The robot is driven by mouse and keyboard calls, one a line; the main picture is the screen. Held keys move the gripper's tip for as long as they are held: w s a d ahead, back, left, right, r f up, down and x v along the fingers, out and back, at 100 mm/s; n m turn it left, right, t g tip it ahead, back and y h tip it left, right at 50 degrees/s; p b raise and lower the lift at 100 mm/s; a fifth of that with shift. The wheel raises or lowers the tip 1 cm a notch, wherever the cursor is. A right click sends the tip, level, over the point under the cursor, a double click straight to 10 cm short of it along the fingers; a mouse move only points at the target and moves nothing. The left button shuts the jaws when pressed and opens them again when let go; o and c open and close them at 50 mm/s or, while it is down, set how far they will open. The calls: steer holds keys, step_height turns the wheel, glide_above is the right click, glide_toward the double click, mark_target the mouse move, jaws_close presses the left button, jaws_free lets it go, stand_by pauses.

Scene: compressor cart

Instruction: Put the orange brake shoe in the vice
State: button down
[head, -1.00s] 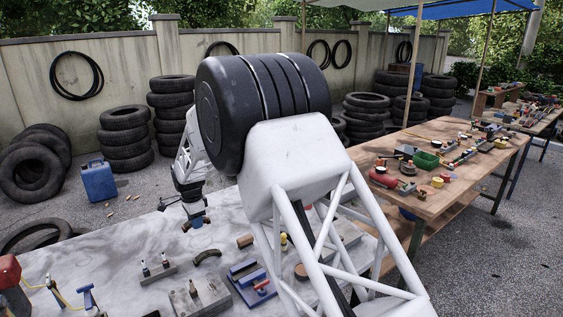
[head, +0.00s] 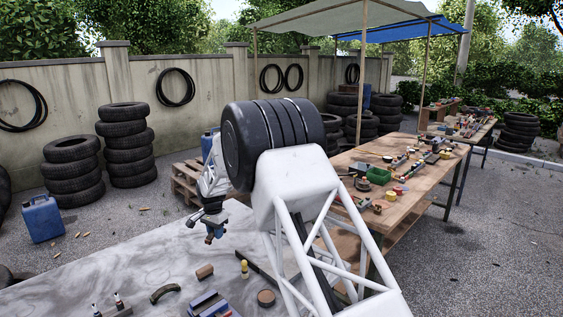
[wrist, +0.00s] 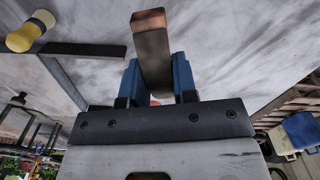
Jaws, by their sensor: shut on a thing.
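My gripper (head: 212,234) hangs above the far part of the pale worktop in the head view. In the wrist view its blue fingers (wrist: 157,80) are shut on a bar-shaped piece with a copper-orange end and dark sides, which looks like the orange brake shoe (wrist: 151,38). It sticks out past the fingertips, and its full shape cannot be told. A blue fixture, perhaps the vice (head: 208,304), stands on the worktop at the bottom edge of the head view, partly cut off. It is nearer the camera than my gripper and apart from it.
A dark curved piece (head: 165,292), a brown block (head: 204,271), a yellow-topped cylinder (head: 244,269), a dark bar (head: 258,267) and a round brown disc (head: 266,297) lie on the worktop (head: 120,262). A cluttered wooden bench (head: 345,168) stands right. The worktop's middle left is clear.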

steer(key=w+d+n, duration=0.1)
steer(key=w+d, duration=0.2)
steer(key=d, duration=0.4)
steer(key=w+d+f+n, duration=0.1)
steer(key=w+d, duration=0.3)
steer(key=d, duration=0.3)
steer(key=w+d+n, duration=0.1)
steer(key=w+d, duration=0.2)
steer(key=d, duration=0.4)
steer(key=shift+w+f, duration=0.3)
steer(key=shift+w, duration=0.1)
steer(key=w+d+n, duration=0.1)
steer(key=w+d, duration=0.1)
steer(key=d, duration=0.9)
steer(key=w+d+f+n, duration=0.1)
steer(key=w+d, duration=0.2)
steer(key=d, duration=0.8)
steer(key=shift+w+d+f+n, duration=0.15)
steer(key=shift+w+f+n, duration=0.1)
steer(key=shift+n, duration=0.15)
